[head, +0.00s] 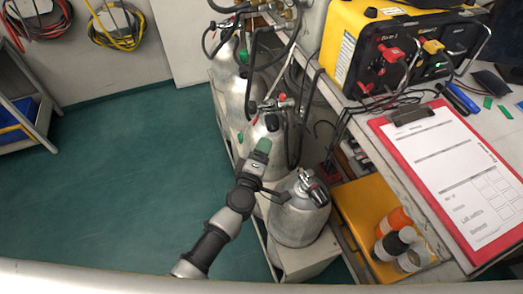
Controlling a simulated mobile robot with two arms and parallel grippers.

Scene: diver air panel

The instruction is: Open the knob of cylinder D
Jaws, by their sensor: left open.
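Several silver gas cylinders stand in a row along the bench. A large one (232,82) is at the back, another (262,135) is in the middle, and a short, wide one (300,218) is nearest me. I can read no letter on them, so I cannot tell which is cylinder D. The near cylinder has a metal valve with a dark and red knob (317,194) on top. My left gripper (277,192) is open beside the near cylinder's top, left of its valve. Its fingers are small and partly hidden by my wrist. My right gripper is not in view.
A yellow air panel (385,45) and a red clipboard (440,140) lie on the bench at right. Black hoses (310,100) hang by the cylinders. Green floor (110,190) is clear at left.

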